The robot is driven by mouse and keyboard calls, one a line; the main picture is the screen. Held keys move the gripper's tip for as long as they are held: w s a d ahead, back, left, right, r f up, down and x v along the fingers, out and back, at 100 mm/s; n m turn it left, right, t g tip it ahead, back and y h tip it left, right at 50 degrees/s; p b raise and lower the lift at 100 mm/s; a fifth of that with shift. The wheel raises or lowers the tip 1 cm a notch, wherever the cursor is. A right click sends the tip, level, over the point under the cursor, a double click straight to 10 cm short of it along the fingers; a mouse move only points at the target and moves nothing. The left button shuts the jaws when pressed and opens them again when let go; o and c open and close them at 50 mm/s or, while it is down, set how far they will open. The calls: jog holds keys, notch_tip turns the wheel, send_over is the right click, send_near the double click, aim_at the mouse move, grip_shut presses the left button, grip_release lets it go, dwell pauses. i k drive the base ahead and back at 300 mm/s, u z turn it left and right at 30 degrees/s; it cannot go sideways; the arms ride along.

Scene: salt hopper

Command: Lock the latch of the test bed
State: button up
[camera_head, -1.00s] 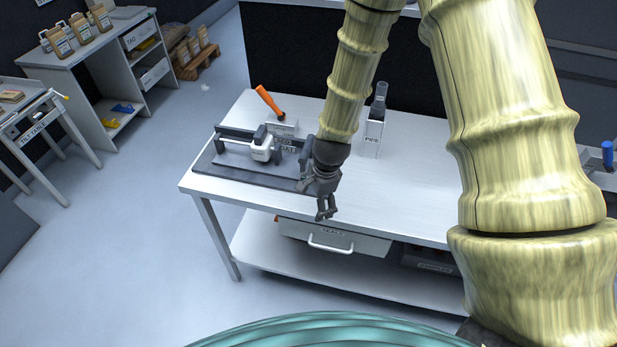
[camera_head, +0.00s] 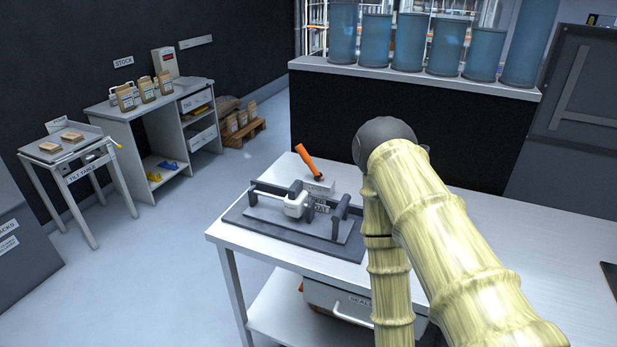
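The test bed (camera_head: 252,228) is a dark flat plate on the left part of the white table, with a lighter plate and black uprights on it. A white block (camera_head: 297,205) sits at its middle on a rail. My gripper is outside the view.
The white table (camera_head: 480,250) has bare room at the right, partly behind my arm. Several blue cylinders (camera_head: 408,42) stand on a ledge behind. A tilt table (camera_head: 70,160) and a stock bench (camera_head: 120,115) stand at the left over clear floor.

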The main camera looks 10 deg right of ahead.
aim_at(303, 156)
jog(key=k, duration=1.2)
jog(key=u, duration=0.7)
jog(key=i, duration=1.25)
jog(key=z, duration=0.75)
jog(key=i, duration=0.6)
jog(key=z, duration=0.6)
